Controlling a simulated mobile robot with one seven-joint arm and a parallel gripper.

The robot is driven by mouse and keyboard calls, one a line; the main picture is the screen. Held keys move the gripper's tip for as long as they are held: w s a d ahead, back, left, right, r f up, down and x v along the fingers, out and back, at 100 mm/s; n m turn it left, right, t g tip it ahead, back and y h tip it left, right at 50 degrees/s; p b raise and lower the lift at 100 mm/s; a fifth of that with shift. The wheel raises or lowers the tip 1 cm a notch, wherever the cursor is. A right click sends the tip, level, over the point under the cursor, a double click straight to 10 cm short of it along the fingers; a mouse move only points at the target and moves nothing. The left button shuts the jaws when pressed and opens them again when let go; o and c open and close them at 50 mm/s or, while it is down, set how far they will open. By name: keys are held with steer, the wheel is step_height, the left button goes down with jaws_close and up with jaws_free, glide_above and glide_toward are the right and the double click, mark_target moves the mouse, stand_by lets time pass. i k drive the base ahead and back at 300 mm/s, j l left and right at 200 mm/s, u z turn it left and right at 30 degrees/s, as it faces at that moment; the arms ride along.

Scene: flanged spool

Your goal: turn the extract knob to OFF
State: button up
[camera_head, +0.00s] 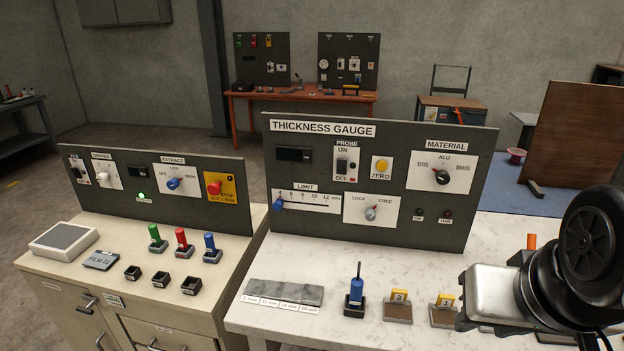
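The extract knob (174,183) is a blue knob on a white plate under the label EXTRACT, on the left dark panel. The plate has small markings around the knob, with LOW near the top and HIGH to the right. The knob's exact pointing is too small to tell. My gripper (488,300) is at the lower right, over the right table and far from the knob. Its silver and black housing shows, but its fingers cannot be made out. Nothing touches the knob.
A red stop button (214,188) on a yellow plate is right of the knob. A green lamp (141,196) glows left of it. Green, red and blue pegs (181,240) stand before the panel. The thickness gauge panel (400,205) stands between the knob and my arm.

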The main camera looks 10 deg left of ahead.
mark_target(173, 183)
steer(key=k+j, duration=0.1)
steer(key=j, duration=0.45)
steer(key=j+z, duration=0.1)
steer(key=j, duration=0.5)
steer(key=k+j, duration=0.15)
steer(key=j, duration=0.4)
steer(key=k+j+z, duration=0.1)
steer(key=j, duration=1.05)
steer(key=k+j, duration=0.1)
steer(key=j, duration=0.5)
steer(key=j+z, duration=0.1)
steer(key=j, duration=0.45)
steer(key=k+j, duration=0.15)
steer(key=j, duration=1)
steer(key=k+j+z, duration=0.1)
steer(key=j, duration=0.5)
steer(key=k+j, duration=0.15)
steer(key=j, duration=0.4)
steer(key=i+l+u, duration=0.1)
steer(key=l, duration=0.25)
steer(key=i+l, duration=0.2)
steer(key=l, duration=0.15)
steer(key=i+l+u, duration=0.15)
steer(key=l, duration=0.2)
steer(key=i+l+u, duration=0.1)
steer(key=l, duration=0.3)
